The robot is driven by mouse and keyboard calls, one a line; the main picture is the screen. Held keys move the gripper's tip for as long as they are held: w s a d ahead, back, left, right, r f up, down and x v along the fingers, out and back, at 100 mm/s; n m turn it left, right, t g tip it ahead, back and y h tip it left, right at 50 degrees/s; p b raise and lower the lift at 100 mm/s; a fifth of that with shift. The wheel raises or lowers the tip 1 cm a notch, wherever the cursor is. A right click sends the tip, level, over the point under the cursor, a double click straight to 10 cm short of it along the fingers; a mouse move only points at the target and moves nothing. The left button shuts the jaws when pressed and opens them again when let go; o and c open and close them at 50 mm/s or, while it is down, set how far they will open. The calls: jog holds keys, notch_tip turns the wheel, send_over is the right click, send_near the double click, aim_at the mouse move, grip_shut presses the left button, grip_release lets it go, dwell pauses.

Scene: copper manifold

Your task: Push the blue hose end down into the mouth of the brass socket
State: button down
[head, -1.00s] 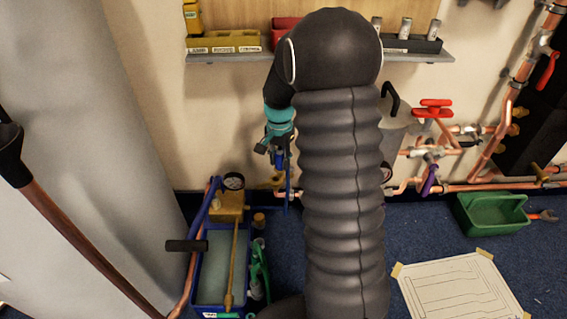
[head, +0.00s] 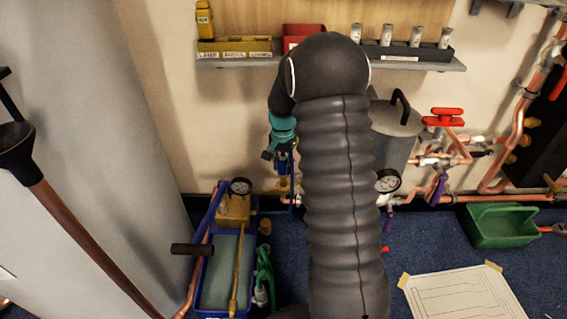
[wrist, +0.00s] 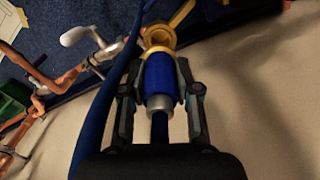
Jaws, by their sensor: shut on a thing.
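The blue hose end (wrist: 159,80) is a blue sleeve with a silver collar, held between the two dark fingers of my gripper (wrist: 160,72) in the wrist view. The brass socket (wrist: 158,37) lies straight beyond it, its ring-shaped mouth partly showing. The front of the hose end overlaps the socket's near rim; I cannot tell how deep it sits. In the head view my gripper (head: 283,158) is low by the wall, left of my arm, with the brass socket (head: 284,185) just below it. My arm hides part of this area.
A blue tray (head: 203,285) with a pump and gauge (head: 241,186) stands left of the socket. A grey canister (head: 398,125) and copper pipes are right of my arm. A shelf (head: 330,63) runs above. A green bin (head: 498,226) sits on the floor at right.

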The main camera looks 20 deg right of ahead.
aim_at(283, 175)
jog(key=shift+f, duration=0.5)
dwell(0.3)
jog(key=shift+f+b, duration=0.9)
jog(key=shift+f, duration=0.25)
jog(key=shift+f, duration=0.75)
dwell(0.6)
jog(key=c, duration=0.7)
grip_release()
jog(key=shift+c, duration=0.2)
jog(key=shift+r, duration=3.75)
